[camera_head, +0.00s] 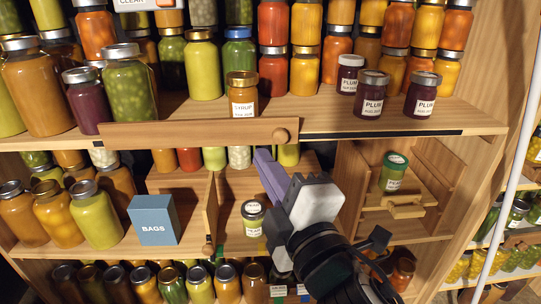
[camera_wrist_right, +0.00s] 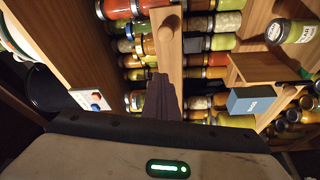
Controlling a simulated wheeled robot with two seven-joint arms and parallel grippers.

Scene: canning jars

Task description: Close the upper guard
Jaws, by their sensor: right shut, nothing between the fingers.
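The upper guard (camera_head: 190,133) is a long wooden bar along the left part of the upper shelf's front edge, with a round knob (camera_head: 281,136) near its right end. In the wrist view the guard (camera_wrist_right: 168,62) runs upright, its knob (camera_wrist_right: 165,28) near the top. My right gripper (camera_head: 263,156) has its purple fingers shut and empty, tips just below the guard and slightly left of the knob. In the wrist view the shut fingers (camera_wrist_right: 161,92) overlap the guard's lower end. I cannot tell whether they touch it. My left gripper is not in view.
Jars crowd the upper shelf (camera_head: 390,118), with plum jars (camera_head: 371,95) near its right front edge. Below stand a blue BAGS box (camera_head: 153,220), a small labelled jar (camera_head: 252,217) beside my right arm, and a wooden compartment holding a green-lidded jar (camera_head: 394,172).

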